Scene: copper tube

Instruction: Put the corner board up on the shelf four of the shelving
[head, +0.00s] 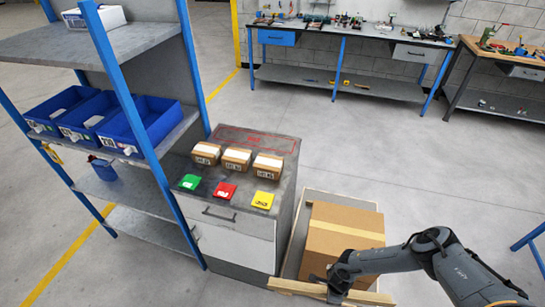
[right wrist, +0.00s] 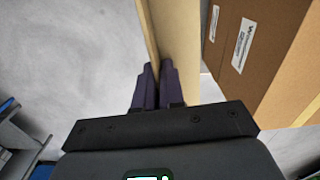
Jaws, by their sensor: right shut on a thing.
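The corner board is the long tan strip (head: 300,287) at the bottom of the head view, in front of the large cardboard box. It also shows in the right wrist view (right wrist: 178,35), running away from the fingers. My right gripper (head: 340,286) is shut on it, with the dark fingers (right wrist: 158,80) close around it. The shelving (head: 130,95) with blue posts and grey shelves stands at the left. My left gripper is not in view.
The cardboard box (head: 342,235) sits on a pallet or tray (head: 292,245) beside a grey cabinet (head: 238,245). Small cartons (head: 237,160) and coloured cards (head: 224,191) lie on the cabinet. Workbenches (head: 345,40) stand at the back. Open floor lies at the right.

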